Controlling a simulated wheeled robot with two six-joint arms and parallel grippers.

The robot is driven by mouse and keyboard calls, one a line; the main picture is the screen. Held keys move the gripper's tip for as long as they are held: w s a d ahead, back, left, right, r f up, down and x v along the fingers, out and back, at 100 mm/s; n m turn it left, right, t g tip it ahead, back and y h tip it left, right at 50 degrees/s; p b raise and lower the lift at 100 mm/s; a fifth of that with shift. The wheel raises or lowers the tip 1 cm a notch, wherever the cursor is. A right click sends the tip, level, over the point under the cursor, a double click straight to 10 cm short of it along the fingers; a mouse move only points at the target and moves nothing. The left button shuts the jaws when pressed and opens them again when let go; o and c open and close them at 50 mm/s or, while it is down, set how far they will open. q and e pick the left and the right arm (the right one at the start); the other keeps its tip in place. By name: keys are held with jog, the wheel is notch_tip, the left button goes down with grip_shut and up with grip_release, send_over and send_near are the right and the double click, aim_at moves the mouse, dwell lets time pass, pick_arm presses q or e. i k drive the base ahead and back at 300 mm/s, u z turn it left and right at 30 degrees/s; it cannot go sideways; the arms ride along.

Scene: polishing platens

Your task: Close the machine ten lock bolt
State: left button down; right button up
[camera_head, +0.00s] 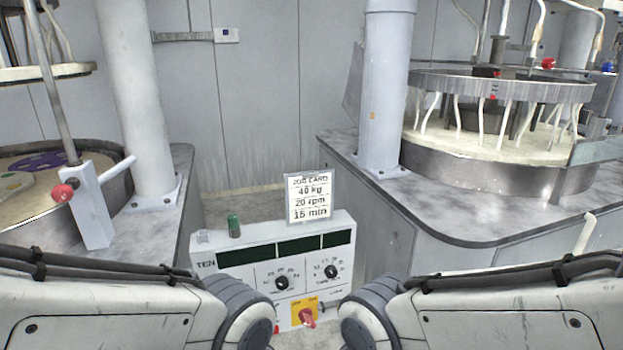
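A control box (275,256) marked TEN stands in the lower middle. On the left machine, a pale upright block (92,210) carries a horizontal bar (117,169) with a red knob (63,193) at its near left end. This looks like a bolt, but I cannot tell whether it is shut or which machine TEN names. A slanted grey rod rises behind the block. My two arms cross the bottom of the view from left and right. Neither gripper shows.
The left machine has a round platen (45,185) beside a thick pale column (139,95). The right machine has a ringed platen (480,165) and another column (386,95). A job card (310,197) stands on the control box, with a green button (234,226) and a red-handled yellow switch (305,312).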

aim_at(333, 305)
jog(key=k, duration=0.6)
jog(key=u, duration=0.4)
jog(key=i, duration=1.45)
jog(key=z, duration=0.5)
